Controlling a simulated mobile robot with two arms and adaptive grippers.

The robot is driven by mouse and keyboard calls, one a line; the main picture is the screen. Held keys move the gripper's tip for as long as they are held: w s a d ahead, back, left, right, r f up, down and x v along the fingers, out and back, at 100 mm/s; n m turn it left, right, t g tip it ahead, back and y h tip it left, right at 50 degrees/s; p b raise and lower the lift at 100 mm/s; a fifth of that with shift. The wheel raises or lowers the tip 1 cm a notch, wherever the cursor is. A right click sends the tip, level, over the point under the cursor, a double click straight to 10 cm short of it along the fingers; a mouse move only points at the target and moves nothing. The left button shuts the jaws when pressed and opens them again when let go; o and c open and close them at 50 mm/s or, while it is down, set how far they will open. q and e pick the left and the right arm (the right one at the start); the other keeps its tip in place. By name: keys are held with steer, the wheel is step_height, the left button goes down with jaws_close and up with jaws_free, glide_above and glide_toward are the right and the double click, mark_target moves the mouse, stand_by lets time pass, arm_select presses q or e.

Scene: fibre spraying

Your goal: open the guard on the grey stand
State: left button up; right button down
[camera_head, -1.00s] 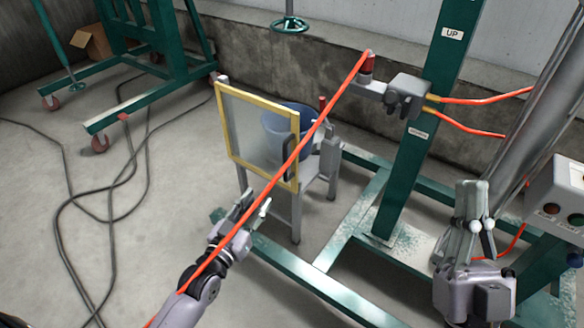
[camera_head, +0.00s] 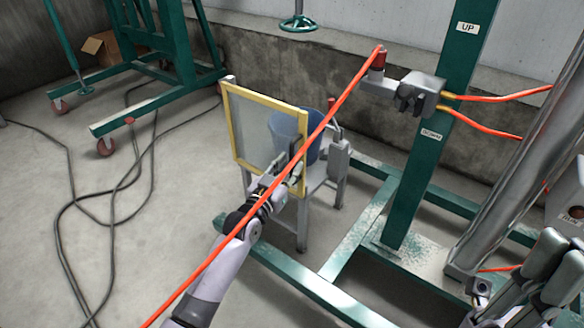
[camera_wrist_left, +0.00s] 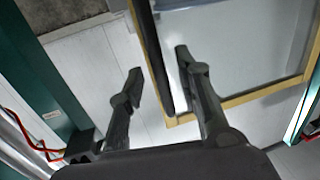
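The guard (camera_head: 236,128) is a clear panel in a yellow frame, standing upright at the front of the grey stand (camera_head: 302,228). It looks closed, with a blue bucket (camera_head: 312,124) behind it. The left wrist view shows the panel (camera_wrist_left: 240,50) and a dark bar-shaped handle (camera_wrist_left: 152,45) along its edge. My left gripper (camera_head: 283,176) is at the guard's right edge, by the handle. In the left wrist view its fingers (camera_wrist_left: 158,62) are spread, with the handle between them; contact is not clear. My right gripper (camera_head: 545,262) is at the lower right, away from the stand.
An orange hose (camera_head: 215,255) crosses in front of my left arm and the guard, up to a red nozzle on a grey bracket (camera_head: 418,90). A green frame (camera_head: 335,262) runs along the floor beside the stand. Black cables lie on the open floor at left.

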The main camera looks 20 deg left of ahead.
arm_select(q)
steer(key=shift+w+d, duration=0.15)
steer(key=shift+w, duration=0.95)
steer(key=shift+c, duration=0.5)
jaws_close()
